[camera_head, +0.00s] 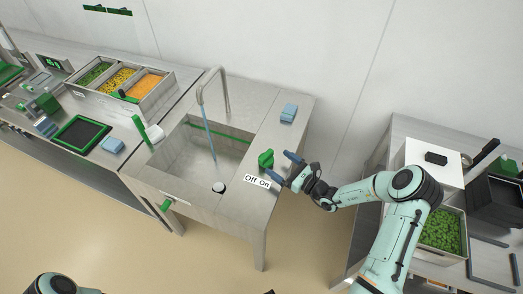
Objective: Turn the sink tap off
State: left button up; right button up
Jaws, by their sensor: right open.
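The sink (177,160) is a steel basin in a metal counter, with a curved tap spout (203,88) at its back. A green tap handle (266,158) stands on the counter right of the basin, above a label (257,181) reading "Off On". My right gripper (284,168) is open just right of the handle, with its fingers pointing towards it; whether they touch it I cannot tell. My left gripper is not in view; only part of that arm may show at the bottom left.
A blue sponge-like block (289,112) lies behind the handle on the counter. Food bins (166,94) and a green-edged black pad (82,137) are at left. Another counter with a bin of green pieces (440,232) is at right. Open floor lies in front.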

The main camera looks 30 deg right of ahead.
aim_at(269, 156)
jog(key=x, duration=0.8)
jog(key=shift+w+a, duration=0.15)
jog(key=shift+w, duration=0.25)
jog(key=c, duration=1)
jog(key=shift+o, duration=0.2)
